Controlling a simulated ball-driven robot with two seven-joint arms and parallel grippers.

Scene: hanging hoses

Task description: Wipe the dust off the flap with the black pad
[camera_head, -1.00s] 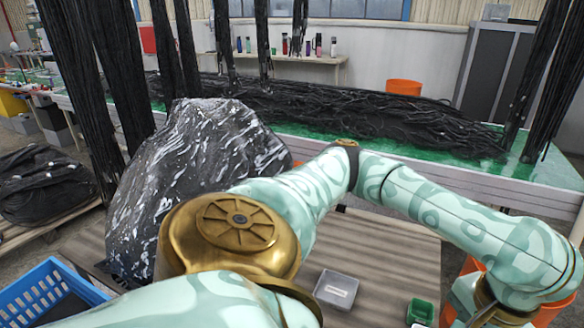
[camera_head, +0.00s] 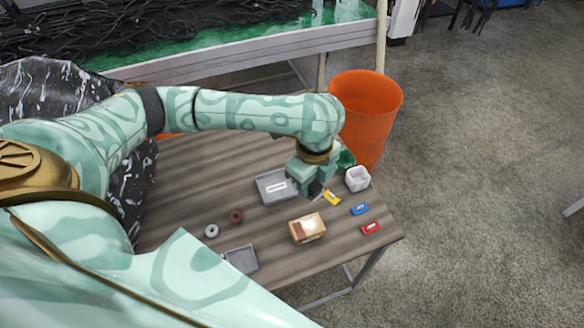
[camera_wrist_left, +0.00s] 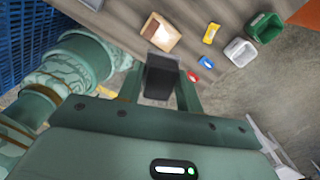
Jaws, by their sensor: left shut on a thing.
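The flap (camera_head: 42,92), a large dark sheet with white streaks and specks, stands at the left of the head view. My left arm hides part of it, and its left side is out of frame. My left gripper (camera_head: 314,186) is over the table's right part, well away from the flap. It is shut on the black pad (camera_wrist_left: 161,78), a small dark block between the fingers in the left wrist view. In the head view the pad (camera_head: 316,190) is a small dark patch. My right gripper is not in view.
The wooden table (camera_head: 190,190) bears a cardboard box (camera_head: 307,228), grey trays (camera_head: 242,259), a white cup (camera_head: 357,178) and yellow, blue and red packets (camera_head: 371,228). An orange bin (camera_head: 368,115) stands behind. A blue crate (camera_wrist_left: 40,30) shows in the wrist view. Floor at right is clear.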

